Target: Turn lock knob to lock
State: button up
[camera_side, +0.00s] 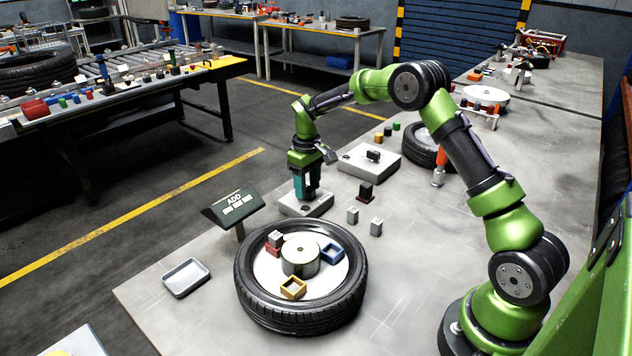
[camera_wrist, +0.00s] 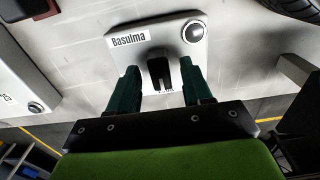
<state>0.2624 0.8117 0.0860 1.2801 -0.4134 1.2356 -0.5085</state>
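My gripper (camera_side: 306,190) points down over a pale grey box (camera_side: 318,208) on the table. In the wrist view its two teal fingers (camera_wrist: 160,82) stand on either side of a black knob (camera_wrist: 158,70), with a visible gap to the knob, so it is open. The box (camera_wrist: 128,60) carries a "Basulma" label and a round silver button (camera_wrist: 193,31) in one corner. In the side view the fingers hide the knob. Small lettering near the knob is partly hidden and unreadable.
A second box with a black knob (camera_side: 374,155) stands behind to the right. A dark block (camera_side: 366,191) and two small grey blocks are near. A tyre (camera_side: 300,318) with small trays lies in front. An "ADD" sign (camera_side: 234,206) stands left of the gripper.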

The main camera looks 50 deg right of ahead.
aim_at(309, 189)
notch_tip(309, 189, up, 17)
dwell(0.7)
jog(key=shift+f, duration=0.1)
jog(key=s+a+r+m+t+y, duration=0.1)
jog(key=s+a, duration=0.6)
jog(key=s, duration=0.7)
jog(key=s+a+r+m+t+y, duration=0.1)
jog(key=s+a+m+t, duration=0.2)
jog(key=s, duration=1.1)
jog(key=shift+a+r+t, duration=0.35)
jog(key=shift+a+t, duration=1.25)
jog(key=shift+a, duration=0.55)
